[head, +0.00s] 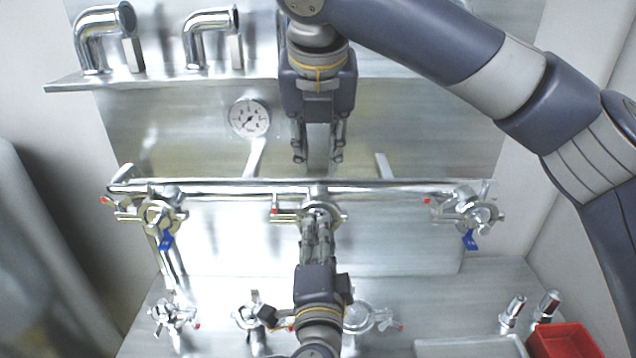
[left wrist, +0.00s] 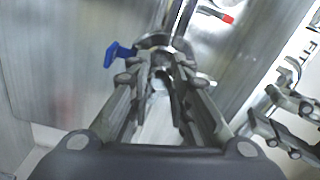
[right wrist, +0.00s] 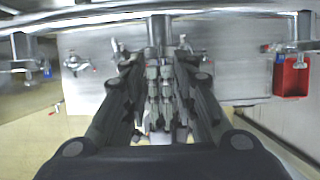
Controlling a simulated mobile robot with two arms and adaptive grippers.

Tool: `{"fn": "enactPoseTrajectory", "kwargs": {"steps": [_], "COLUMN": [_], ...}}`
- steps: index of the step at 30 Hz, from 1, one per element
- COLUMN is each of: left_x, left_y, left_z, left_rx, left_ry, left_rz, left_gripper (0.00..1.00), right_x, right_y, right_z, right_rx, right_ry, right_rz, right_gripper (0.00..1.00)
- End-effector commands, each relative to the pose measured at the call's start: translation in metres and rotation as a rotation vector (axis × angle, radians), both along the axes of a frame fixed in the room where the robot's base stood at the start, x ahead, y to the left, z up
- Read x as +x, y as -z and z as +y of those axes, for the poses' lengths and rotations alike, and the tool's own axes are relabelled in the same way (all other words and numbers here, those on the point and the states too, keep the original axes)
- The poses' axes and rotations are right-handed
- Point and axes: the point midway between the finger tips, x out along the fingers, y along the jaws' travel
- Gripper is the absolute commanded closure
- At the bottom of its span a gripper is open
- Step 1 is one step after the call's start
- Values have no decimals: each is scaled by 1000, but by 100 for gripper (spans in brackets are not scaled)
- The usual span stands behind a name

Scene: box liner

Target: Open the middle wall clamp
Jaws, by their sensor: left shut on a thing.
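The middle wall clamp (head: 322,211) sits on the horizontal steel pipe, with a red-tipped handle (head: 275,210) pointing left. My left gripper (head: 317,222) reaches up from below and is shut on a part at the middle clamp; its fingers hide much of that part. In the left wrist view a metal fitting (left wrist: 157,62) lies between the fingertips, with a blue lever (left wrist: 118,53) to the left and a red tip (left wrist: 228,18) at upper right. My right gripper (head: 318,158) hangs above the pipe, fingers apart and empty.
The pipe (head: 395,188) runs across the wall. A left clamp (head: 160,214) and a right clamp (head: 476,213) have blue levers below. A gauge (head: 249,118) is on the panel. Lower clamps (head: 172,314), a red bin (head: 563,341) and a pale tray (head: 465,347) stand below.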

Motion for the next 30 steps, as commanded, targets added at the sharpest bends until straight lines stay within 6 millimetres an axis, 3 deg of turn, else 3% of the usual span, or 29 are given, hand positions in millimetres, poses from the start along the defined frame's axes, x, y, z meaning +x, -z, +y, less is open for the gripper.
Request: {"fn": "enactPoseTrajectory", "kwargs": {"steps": [6, 12, 18, 26, 27, 30], "left_x": [0, 0, 0, 0, 0, 0], "left_y": [1, 1, 1, 1, 1, 1], "left_z": [0, 0, 0, 0, 0, 0], "left_rx": [1, 1, 1, 0, 0, 0], "left_ry": [0, 0, 0, 1, 1, 1], "left_rz": [2, 2, 2, 2, 2, 2], "left_gripper": [100, 100, 100, 100, 100, 100], "right_x": [17, 30, 35, 36, 36, 36], "right_y": [43, 72, 85, 87, 87, 87], "right_z": [-1, 0, 0, 0, 0, 0], "right_rx": [-1, 1, 2, 2, 3, 3], "right_ry": [1, 1, 0, 0, 1, 1], "right_rz": [3, 2, 0, 0, 0, 0], "right_gripper": [74, 74, 74, 74, 76, 99]}}
